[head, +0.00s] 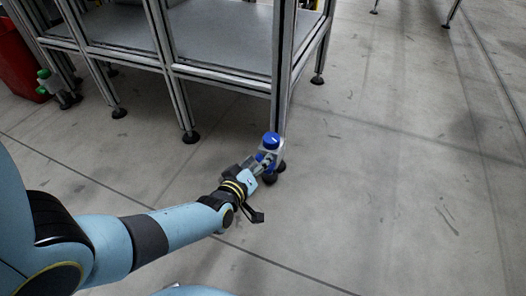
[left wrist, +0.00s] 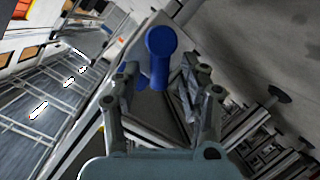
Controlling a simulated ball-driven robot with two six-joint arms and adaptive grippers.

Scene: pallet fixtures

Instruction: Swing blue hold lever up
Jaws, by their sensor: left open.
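The blue hold lever (head: 271,141) sits low on a grey fixture at the foot of a metal frame post. In the left wrist view the blue lever (left wrist: 160,56) has a round knob at its top and a shaft running down toward the gripper. My left gripper (head: 257,164) is at the fixture, just below the blue knob. In the left wrist view its fingers (left wrist: 163,92) are apart, with the lever's lower part between or just beyond the tips. I cannot tell whether they touch it. My right gripper is not in view.
The aluminium frame post (head: 283,65) rises right behind the lever, with a grey shelf (head: 225,40) beside it. A red bin (head: 17,62) and a green-knobbed fixture (head: 46,78) stand at the far left. The floor (head: 400,180) to the right is clear.

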